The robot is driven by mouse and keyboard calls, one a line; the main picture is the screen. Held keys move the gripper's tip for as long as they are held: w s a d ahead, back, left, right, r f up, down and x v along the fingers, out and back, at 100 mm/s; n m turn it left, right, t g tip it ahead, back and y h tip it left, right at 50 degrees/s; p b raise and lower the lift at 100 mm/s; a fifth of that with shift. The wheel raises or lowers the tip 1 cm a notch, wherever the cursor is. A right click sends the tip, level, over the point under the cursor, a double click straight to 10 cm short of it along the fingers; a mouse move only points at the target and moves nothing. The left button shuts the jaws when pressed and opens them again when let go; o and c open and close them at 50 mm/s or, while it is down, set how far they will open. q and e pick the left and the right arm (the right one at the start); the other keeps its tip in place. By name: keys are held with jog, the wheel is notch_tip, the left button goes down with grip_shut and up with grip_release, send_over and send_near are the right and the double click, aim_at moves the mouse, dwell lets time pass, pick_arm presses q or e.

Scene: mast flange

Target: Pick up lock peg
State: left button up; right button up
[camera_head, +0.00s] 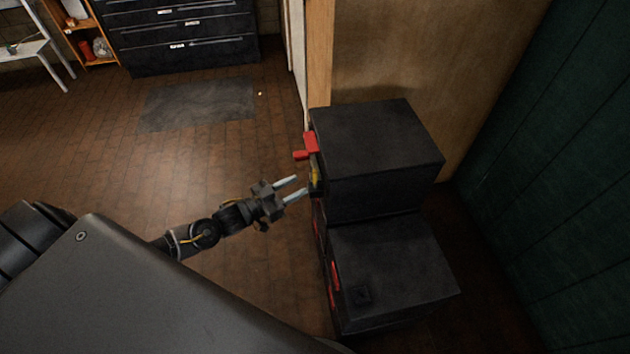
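My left gripper (299,186) is open, with its two pale fingers parallel and apart. Its fingertips point right, at the left face of the upper black box (378,140). A small yellow piece (315,176) on that face is just beyond the fingertips. I see nothing between the fingers. A red handle-like part (309,147) sticks out of the same face, above the gripper in the picture. I cannot tell for sure which part is the lock peg. My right gripper is not in view.
A lower black box (390,265) with red parts (335,276) on its left face stands in front of the upper one. A wooden panel (420,60) and a dark green wall (560,170) close off the right. The brown floor (220,155) on the left is mostly open.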

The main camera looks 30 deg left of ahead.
aim_at(315, 182)
pick_arm(q)
jog(key=x, duration=0.5)
jog(key=shift+r+p, duration=0.1)
jog(key=shift+p, duration=0.25)
jog(key=shift+c, duration=0.5)
grip_shut()
